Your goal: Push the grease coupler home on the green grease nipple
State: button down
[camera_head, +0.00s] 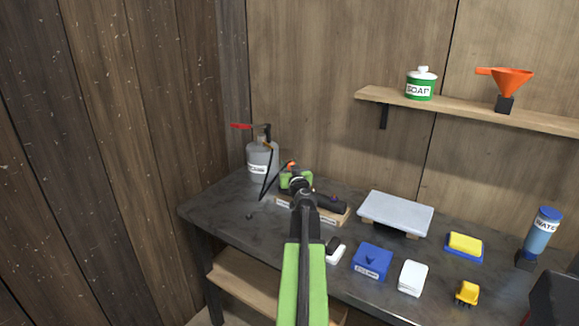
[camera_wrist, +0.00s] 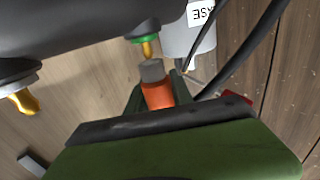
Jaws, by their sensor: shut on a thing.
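The grease coupler (camera_wrist: 157,90) is orange with a grey mouth, and my gripper (camera_wrist: 160,88) is shut on it in the wrist view. The green grease nipple (camera_wrist: 147,42), a green collar with a brass tip, sits on the underside of a dark round body (camera_wrist: 75,25). The coupler's mouth is just below the brass tip, roughly in line; I cannot tell whether they touch. In the head view the gripper (camera_head: 294,181) is over the bench, with the orange coupler (camera_head: 291,164) at its top. The nipple is not clear there.
The dark part lies on a wooden stand (camera_head: 337,219). A grey slab (camera_head: 396,211) and blue box (camera_head: 372,263) are at right.

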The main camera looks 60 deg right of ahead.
jog(key=shift+f+b, duration=0.8)
jog(key=shift+f, duration=0.1)
jog(key=c, duration=1)
grip_release()
jog(key=shift+c, duration=0.2)
